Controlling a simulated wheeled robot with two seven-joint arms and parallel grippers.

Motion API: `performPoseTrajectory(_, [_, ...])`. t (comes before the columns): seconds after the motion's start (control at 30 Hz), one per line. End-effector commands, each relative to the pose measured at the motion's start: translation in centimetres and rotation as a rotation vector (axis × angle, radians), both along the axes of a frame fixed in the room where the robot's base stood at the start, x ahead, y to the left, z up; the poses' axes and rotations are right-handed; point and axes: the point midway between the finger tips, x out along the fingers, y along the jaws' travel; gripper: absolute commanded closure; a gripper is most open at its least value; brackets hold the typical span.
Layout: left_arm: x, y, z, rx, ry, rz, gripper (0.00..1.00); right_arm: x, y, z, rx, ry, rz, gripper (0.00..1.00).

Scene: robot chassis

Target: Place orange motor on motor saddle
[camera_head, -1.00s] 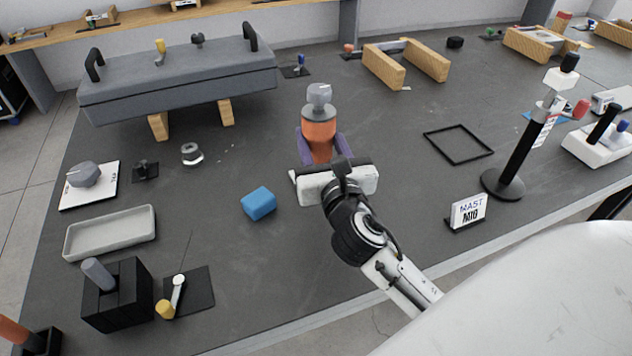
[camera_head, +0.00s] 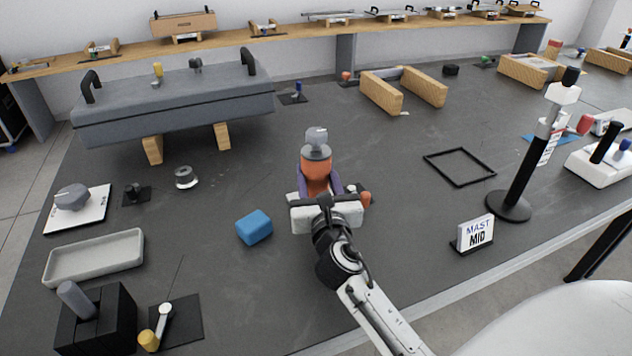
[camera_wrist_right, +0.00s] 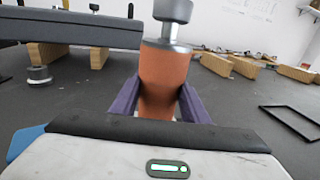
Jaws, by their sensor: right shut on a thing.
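The orange motor (camera_head: 315,178) is an upright orange cylinder with a grey collar and a grey knob on top. My right gripper (camera_head: 318,188), with purple fingers, is shut around it. In the right wrist view the motor (camera_wrist_right: 163,82) stands upright between the two fingers (camera_wrist_right: 160,100). The gripper body hides the motor's lower end, so I cannot tell whether it touches the table. I cannot tell for sure which thing is the motor saddle. My left gripper is not in view.
A blue block (camera_head: 254,227) lies left of the gripper. A small orange-ended thing (camera_head: 365,199) shows just right of it, partly hidden. A grey chassis (camera_head: 175,100) stands on wooden blocks at back left. A black frame (camera_head: 459,167) and a black mast (camera_head: 518,180) are right.

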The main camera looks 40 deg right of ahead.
Motion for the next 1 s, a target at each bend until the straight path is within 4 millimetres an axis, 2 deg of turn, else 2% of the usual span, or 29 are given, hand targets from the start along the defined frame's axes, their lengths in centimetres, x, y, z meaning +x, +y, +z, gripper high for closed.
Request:
performPoseTrajectory(0.43, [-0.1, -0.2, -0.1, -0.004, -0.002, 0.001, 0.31, 0.1, 0.0, -0.4, -0.003, -0.006, 0.002, 1.00])
performPoseTrajectory(0.47, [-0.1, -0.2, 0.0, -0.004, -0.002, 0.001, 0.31, 0.0, 0.0, -0.6, 0.000, -0.001, 0.001, 0.54])
performPoseTrajectory(0.53, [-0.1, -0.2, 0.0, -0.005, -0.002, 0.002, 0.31, 0.0, 0.0, -0.6, 0.000, -0.001, 0.001, 0.42])
performPoseTrajectory(0.9, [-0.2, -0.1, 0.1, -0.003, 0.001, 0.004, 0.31, 0.0, 0.0, -0.1, -0.001, -0.002, 0.001, 0.40])
performPoseTrajectory(1.0, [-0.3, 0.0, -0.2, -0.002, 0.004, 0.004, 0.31, -1.1, 0.6, -0.5, 0.000, 0.001, 0.002, 0.40])
